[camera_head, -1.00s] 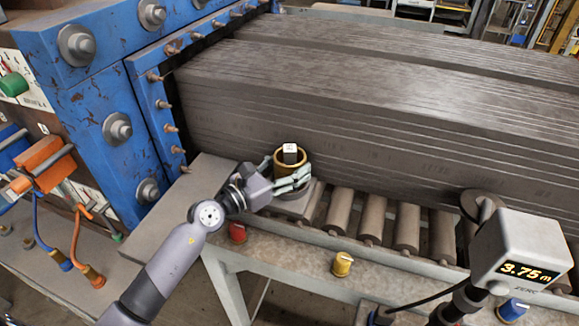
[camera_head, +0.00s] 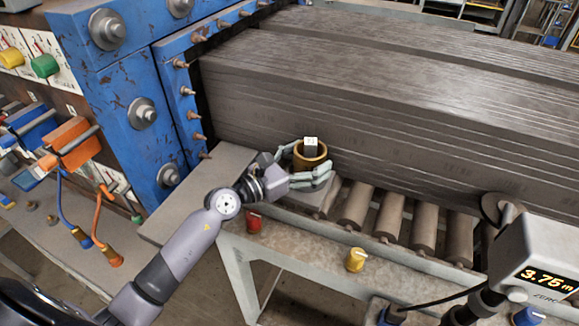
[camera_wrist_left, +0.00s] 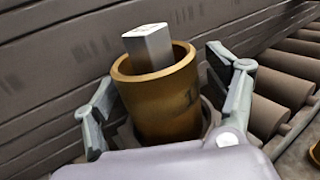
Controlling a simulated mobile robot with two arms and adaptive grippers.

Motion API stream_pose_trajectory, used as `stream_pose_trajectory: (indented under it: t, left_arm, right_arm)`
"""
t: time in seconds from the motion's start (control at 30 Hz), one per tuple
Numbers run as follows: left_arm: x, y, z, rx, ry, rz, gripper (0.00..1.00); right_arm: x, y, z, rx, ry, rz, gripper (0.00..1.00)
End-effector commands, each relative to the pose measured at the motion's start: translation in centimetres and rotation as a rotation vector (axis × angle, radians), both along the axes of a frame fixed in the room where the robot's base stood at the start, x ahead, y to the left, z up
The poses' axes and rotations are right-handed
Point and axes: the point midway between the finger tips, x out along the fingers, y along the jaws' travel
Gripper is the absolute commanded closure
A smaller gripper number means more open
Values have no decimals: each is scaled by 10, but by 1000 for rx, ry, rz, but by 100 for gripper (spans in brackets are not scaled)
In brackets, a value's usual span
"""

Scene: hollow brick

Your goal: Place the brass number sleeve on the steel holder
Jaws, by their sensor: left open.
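The brass number sleeve (camera_head: 316,162) stands upright around the square post of the steel holder (camera_head: 311,142), whose top sticks up out of it. The wrist view shows the sleeve (camera_wrist_left: 160,105) with a dark mark on its side and the pale post (camera_wrist_left: 147,48) rising inside. A grey base shows around the sleeve's foot; its exact seating is hidden. My left gripper (camera_head: 308,168) is open, with a finger on either side of the sleeve; the wrist view shows gaps by the upper fingers (camera_wrist_left: 160,82). My right gripper is not in view.
A stack of dark plates (camera_head: 400,110) rises behind the sleeve. Metal rollers (camera_head: 390,215) run to the right. A red knob (camera_head: 253,222) and a yellow knob (camera_head: 355,260) sit on the front ledge. A grey display (camera_head: 545,255) reading 3.75 m stands at right.

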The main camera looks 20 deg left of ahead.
Motion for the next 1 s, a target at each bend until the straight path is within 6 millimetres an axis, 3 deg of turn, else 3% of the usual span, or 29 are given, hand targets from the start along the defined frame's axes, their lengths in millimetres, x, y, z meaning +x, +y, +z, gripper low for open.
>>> stream_pose_trajectory:
  t: [0.3, 0.5, 0.7, 1.0]
  left_arm:
    - [-57, 34, -8, 5, 4, 0, 21]
    - [-85, 52, -7, 3, 4, 1, 21]
    - [-98, 59, -3, 2, 3, 0, 21]
    - [-99, 60, -1, 2, 1, 0, 21]
  right_arm:
    - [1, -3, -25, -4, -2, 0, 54]
    - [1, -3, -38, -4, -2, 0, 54]
    - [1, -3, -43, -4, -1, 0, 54]
    - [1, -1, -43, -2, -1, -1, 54]
